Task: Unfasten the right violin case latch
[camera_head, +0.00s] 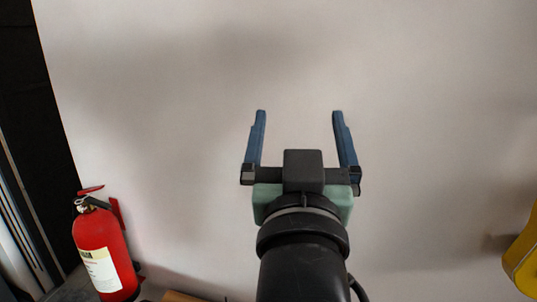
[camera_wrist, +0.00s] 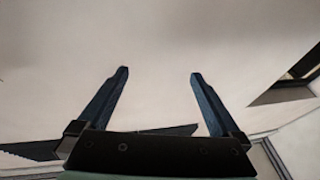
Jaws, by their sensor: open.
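My gripper (camera_head: 299,115) is raised in front of a plain pale wall in the head view. Its two blue fingers are spread wide apart, with nothing between them. The same open fingers (camera_wrist: 159,75) show in the wrist view against a pale, blank surface. No violin case and no latch can be seen in either view.
A red fire extinguisher (camera_head: 101,245) stands at the lower left of the head view, beside a dark opening (camera_head: 28,90). A yellow object (camera_head: 523,262), cut off by the frame, is at the right edge. The pale wall (camera_head: 430,100) fills most of the view.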

